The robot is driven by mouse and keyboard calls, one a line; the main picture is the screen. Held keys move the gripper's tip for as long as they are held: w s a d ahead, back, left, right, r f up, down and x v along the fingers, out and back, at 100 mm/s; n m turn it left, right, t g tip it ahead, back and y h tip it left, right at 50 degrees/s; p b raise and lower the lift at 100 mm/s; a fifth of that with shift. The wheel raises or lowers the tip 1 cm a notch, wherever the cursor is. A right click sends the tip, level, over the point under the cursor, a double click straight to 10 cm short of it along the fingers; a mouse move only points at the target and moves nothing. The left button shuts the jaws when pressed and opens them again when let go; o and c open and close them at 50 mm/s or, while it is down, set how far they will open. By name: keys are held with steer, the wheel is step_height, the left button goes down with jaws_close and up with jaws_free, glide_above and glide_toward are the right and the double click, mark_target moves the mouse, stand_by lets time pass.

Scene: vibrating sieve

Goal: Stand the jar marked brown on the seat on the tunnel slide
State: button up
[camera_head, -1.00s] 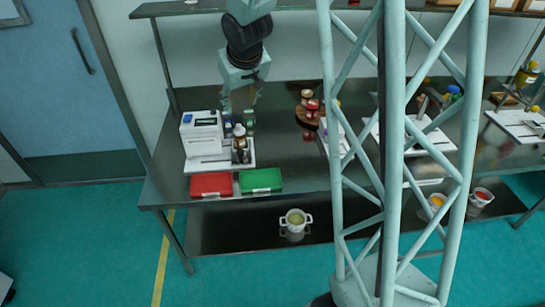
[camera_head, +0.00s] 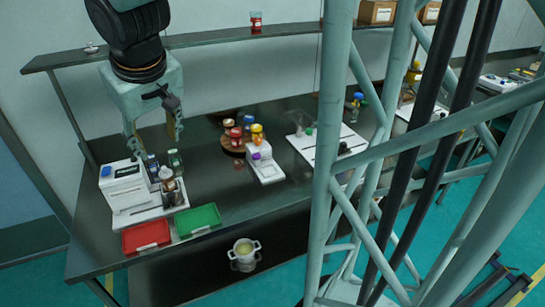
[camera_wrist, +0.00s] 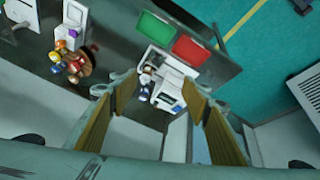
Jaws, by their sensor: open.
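My gripper (camera_head: 154,137) is open and empty above the left end of the bench. In the wrist view its two fingers (camera_wrist: 160,82) are spread apart, with the white instrument (camera_wrist: 169,94) beyond them. The white instrument (camera_head: 124,186) has a base plate bearing a brownish bottle with a pale cap (camera_head: 168,184). A blue-capped jar (camera_head: 152,165) and a green-capped jar (camera_head: 175,161) stand behind that bottle. Red- and yellow-capped jars (camera_head: 236,134) stand on a round brown stand. No label is readable, so I cannot tell which jar is marked brown or which thing is the tunnel slide.
A red tray (camera_head: 146,236) and a green tray (camera_head: 198,220) lie at the bench's front edge. A white device (camera_head: 266,170) stands right of the round stand. A shelf (camera_head: 200,40) runs above the bench. A lattice column stands at right.

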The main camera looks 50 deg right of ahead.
steer(key=s+a+r, duration=0.2)
steer(key=s+a, duration=0.1)
steer(key=s, duration=0.6)
steer(key=s+a+r+y, duration=0.1)
steer(key=s+a, duration=0.3)
steer(key=s, duration=0.6)
steer(key=s+a+r+n, duration=0.1)
steer(key=s+a+r, duration=0.2)
steer(key=s, duration=0.6)
steer(key=shift+s+a+r+g+y, duration=0.15)
steer(key=shift+s+a+g+y, duration=0.25)
steer(key=shift+a, duration=0.1)
steer(key=shift+w, duration=0.1)
